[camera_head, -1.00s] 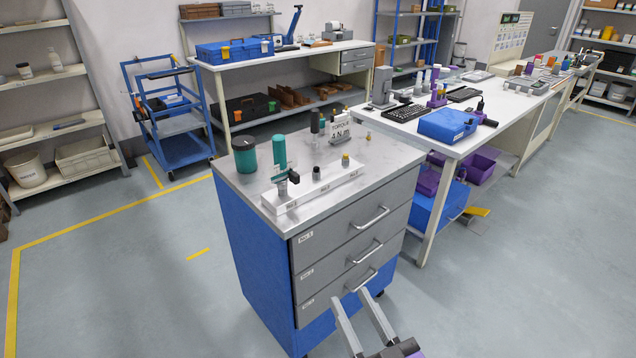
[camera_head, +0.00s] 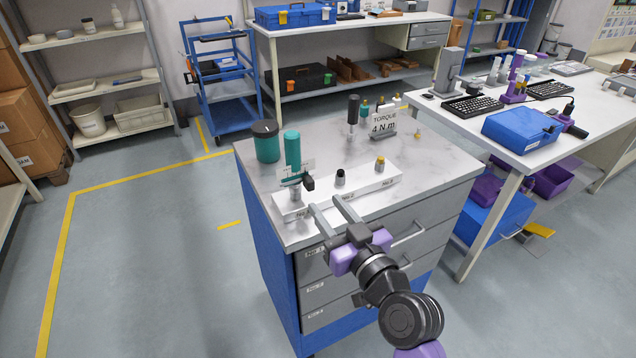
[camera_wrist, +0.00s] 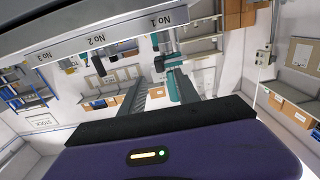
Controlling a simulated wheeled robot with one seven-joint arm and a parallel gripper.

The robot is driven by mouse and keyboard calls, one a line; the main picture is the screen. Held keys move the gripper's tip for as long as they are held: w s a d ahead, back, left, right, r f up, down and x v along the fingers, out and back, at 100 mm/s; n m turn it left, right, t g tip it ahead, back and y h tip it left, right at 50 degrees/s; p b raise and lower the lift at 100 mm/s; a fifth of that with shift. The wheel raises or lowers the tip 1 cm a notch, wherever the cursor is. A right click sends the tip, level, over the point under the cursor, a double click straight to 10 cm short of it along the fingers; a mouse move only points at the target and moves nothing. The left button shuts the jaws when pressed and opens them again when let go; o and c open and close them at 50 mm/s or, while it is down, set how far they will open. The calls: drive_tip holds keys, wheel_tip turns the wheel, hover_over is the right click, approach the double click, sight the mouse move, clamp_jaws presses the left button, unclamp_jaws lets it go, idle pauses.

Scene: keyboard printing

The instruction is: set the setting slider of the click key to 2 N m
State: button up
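The click key (camera_head: 292,150) stands upright at the left end of a white block (camera_head: 366,187) on the cabinet top. It has a teal handle, a pale plate and a dark piece (camera_head: 308,183) at its lower right, possibly the slider; the setting is too small to read. My gripper (camera_head: 325,204) is open and empty, its two fingers apart, just in front of the block and right of the key. In the wrist view the teal key (camera_wrist: 182,86) shows upside down beyond the fingers, near the right one, by the label No 1.
Two smaller pieces stand on the block: a dark one (camera_head: 340,178) and a brass-topped one (camera_head: 380,164). A teal jar (camera_head: 266,143) and a dark-handled tool (camera_head: 353,112) stand behind. The cabinet's front right top is clear.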

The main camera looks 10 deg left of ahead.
sight(312, 186)
drive_tip(key=x, duration=0.7)
drive_tip(key=shift+w+a, duration=0.2)
drive_tip(key=shift+w, duration=0.1)
clamp_jaws()
idle(1.2)
